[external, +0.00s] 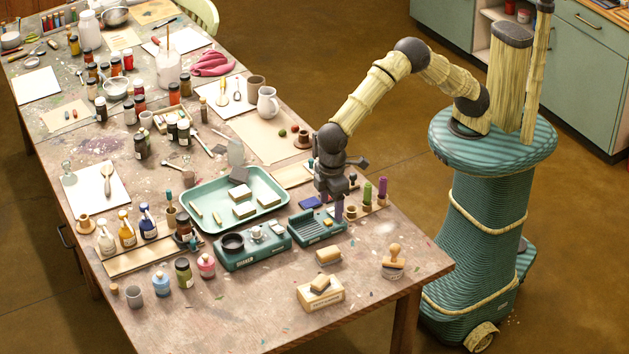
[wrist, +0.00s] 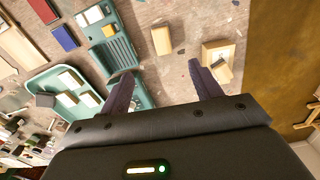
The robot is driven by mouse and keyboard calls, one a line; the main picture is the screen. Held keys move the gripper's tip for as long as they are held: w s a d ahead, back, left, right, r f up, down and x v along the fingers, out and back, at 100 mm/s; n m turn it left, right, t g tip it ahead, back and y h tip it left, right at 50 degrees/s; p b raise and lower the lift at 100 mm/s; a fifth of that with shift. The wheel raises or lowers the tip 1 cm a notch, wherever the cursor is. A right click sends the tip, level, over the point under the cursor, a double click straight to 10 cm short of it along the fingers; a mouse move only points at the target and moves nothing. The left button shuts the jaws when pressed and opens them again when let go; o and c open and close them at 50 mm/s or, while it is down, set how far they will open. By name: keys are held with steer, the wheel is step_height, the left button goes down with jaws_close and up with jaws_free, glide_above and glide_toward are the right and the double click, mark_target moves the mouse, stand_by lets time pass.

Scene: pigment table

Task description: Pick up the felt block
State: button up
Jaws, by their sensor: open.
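My gripper (external: 331,203) is open and empty, hanging above the back right of the teal slotted tray. Its two dark fingers are spread apart in the wrist view (wrist: 162,73). A small tan block (external: 328,255) lies on the bare table in front of it; it shows ahead of the gap between the fingers in the wrist view (wrist: 161,40). Another tan block with a grey layer (external: 320,283) rests on a labelled wooden box (external: 321,298); it shows beyond the right finger in the wrist view (wrist: 222,72). I cannot tell for sure which is the felt block.
The teal slotted tray (external: 318,233) and a teal device (external: 252,250) stand left of the tan block. A wooden stamp (external: 393,262) stands to the right, near the table edge. A large green tray (external: 265,189) holds pale blocks and a dark grey block (external: 239,175).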

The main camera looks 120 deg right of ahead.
steer(key=p, duration=0.1)
glide_above(330, 250)
step_height(330, 250, down, 11)
steer(key=shift+s+d, duration=0.1)
steer(key=shift+s, duration=0.05)
steer(key=shift+f, duration=0.4)
steer(key=shift+w+f+p, duration=0.15)
steer(key=shift+f+p, duration=0.2)
steer(key=shift+f, duration=0.95)
steer(key=shift+w+f+p, duration=0.1)
steer(key=shift+f+p, duration=0.2)
steer(key=shift+f, duration=1)
steer(key=c, duration=1.1)
steer(key=shift+r, duration=0.1)
